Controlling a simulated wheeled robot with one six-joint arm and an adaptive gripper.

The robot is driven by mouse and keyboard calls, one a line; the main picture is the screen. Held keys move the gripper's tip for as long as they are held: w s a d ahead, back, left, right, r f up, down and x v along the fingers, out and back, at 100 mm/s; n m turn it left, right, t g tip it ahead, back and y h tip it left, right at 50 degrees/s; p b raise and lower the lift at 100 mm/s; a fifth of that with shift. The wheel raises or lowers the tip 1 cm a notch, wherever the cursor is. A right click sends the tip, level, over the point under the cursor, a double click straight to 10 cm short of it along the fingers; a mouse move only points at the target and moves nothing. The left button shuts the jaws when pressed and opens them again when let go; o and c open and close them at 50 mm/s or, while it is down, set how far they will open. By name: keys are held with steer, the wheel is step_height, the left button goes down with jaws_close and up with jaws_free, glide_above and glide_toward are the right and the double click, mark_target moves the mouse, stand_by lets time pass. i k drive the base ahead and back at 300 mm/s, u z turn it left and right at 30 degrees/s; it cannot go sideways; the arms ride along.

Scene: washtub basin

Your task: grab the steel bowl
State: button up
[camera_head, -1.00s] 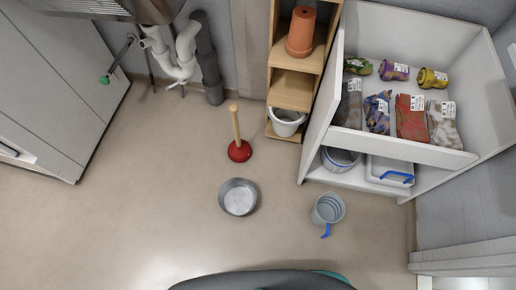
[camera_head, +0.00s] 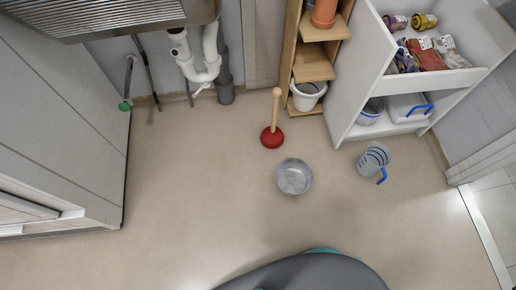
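The steel bowl (camera_head: 294,177) is a round, grey metal bowl. It sits upright on the beige floor, right of the middle of the view, and looks empty. It stands clear of the things around it. My gripper is not in view. Part of my own grey body shows at the bottom edge, below the bowl, with bare floor between.
A red plunger (camera_head: 272,137) stands just behind the bowl. A grey jug with a blue handle (camera_head: 373,160) is to its right. A wooden shelf (camera_head: 313,62) and white cabinet (camera_head: 358,84) stand behind. The floor (camera_head: 190,200) to the left is clear.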

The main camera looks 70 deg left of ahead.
mark_target(295, 176)
steer(key=k, duration=0.9)
steer(key=u, duration=0.8)
